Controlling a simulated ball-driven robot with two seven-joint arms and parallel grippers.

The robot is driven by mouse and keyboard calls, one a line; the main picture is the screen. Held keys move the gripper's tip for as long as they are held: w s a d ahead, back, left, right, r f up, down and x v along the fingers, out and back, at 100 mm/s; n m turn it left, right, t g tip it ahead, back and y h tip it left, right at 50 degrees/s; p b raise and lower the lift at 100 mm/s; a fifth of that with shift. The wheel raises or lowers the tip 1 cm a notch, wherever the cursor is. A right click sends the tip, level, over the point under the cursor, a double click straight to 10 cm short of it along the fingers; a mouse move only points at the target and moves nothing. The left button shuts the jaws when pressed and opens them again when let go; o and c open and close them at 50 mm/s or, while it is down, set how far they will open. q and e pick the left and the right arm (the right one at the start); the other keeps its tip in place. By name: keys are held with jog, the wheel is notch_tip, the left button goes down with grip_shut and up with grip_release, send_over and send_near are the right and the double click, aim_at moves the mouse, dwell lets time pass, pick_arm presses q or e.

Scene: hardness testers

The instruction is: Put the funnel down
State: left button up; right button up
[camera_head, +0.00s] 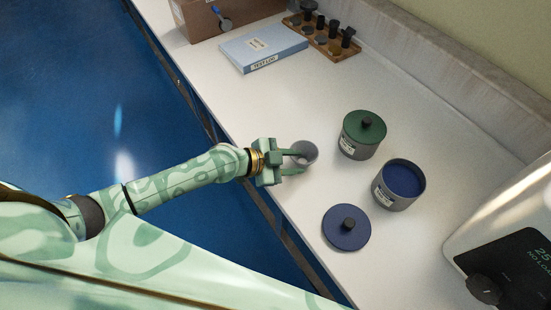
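The funnel (309,153) is a small grey round piece at the fingertips of my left gripper (299,161), over the white bench near its left edge. The two green fingers are apart. The upper finger overlaps the funnel and the lower one lies by its lower rim. I cannot tell whether they press on it, or whether the funnel touches the bench. My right gripper is not in view.
A grey pot with a green lid (365,131) and an open pot with blue contents (403,182) stand right of the funnel. A blue lid (346,228) lies below them. A light blue binder (262,47), a wooden rack (325,38), a cardboard box (200,20) and a tester (510,235) border the clear bench.

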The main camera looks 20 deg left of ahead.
pick_arm(q)
jog(key=v, duration=0.8)
jog(key=shift+s+a+r, duration=0.15)
jog(key=shift+s, duration=0.1)
